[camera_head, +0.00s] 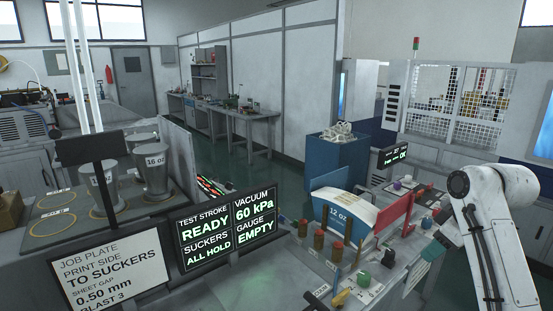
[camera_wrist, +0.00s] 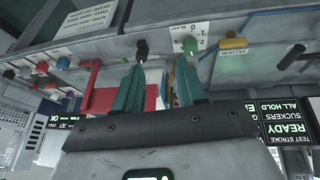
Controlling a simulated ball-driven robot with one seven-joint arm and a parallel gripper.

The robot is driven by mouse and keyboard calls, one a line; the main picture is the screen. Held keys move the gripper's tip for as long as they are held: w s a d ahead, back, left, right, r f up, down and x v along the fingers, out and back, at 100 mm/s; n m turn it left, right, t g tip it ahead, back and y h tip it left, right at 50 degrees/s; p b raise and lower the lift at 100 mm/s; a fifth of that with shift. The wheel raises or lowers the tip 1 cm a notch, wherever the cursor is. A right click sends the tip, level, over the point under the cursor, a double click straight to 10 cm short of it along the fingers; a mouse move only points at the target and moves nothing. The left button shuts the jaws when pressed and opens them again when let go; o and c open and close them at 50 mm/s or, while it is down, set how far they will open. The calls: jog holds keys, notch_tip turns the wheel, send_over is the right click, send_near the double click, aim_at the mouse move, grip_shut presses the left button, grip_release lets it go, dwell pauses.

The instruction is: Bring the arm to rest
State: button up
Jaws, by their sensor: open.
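My white arm (camera_head: 492,225) stands at the right of the head view, bent at a joint, over the right end of the bench. My gripper's teal fingers (camera_wrist: 159,82) are apart in the wrist view, with nothing between them. Beyond the tips are a black knob (camera_wrist: 142,46) and a green knob (camera_wrist: 190,44) on the panel; I cannot tell how close. In the head view, teal finger parts (camera_head: 418,272) show low beside the arm.
A red bracket (camera_head: 393,214) and a paper fan marked 12 oz (camera_head: 345,211) stand on the bench near the arm. Several brown cylinders (camera_head: 319,238) are left of them. Display screens (camera_head: 225,226) are in front. A blue bin (camera_head: 338,164) stands behind.

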jog(key=s+a+f+m+g, duration=0.15)
jog(key=s+a+f, duration=0.35)
jog(key=s+f, duration=0.55)
jog(key=s+a+f+m, duration=0.3)
jog(key=s+a+f, duration=0.35)
jog(key=f, duration=0.65)
jog(key=s+d+f+m+g+h, duration=0.1)
jog(key=s+f, duration=0.1)
jog(key=s, duration=1.1)
jog(key=s+d+f+m+g+b, duration=0.1)
jog(key=s+d+f+m, duration=0.1)
jog(key=s, duration=1.1)
jog(key=shift+s+d+f+h, duration=0.2)
jog(key=shift+f+h, duration=0.2)
jog(key=shift+f, duration=0.4)
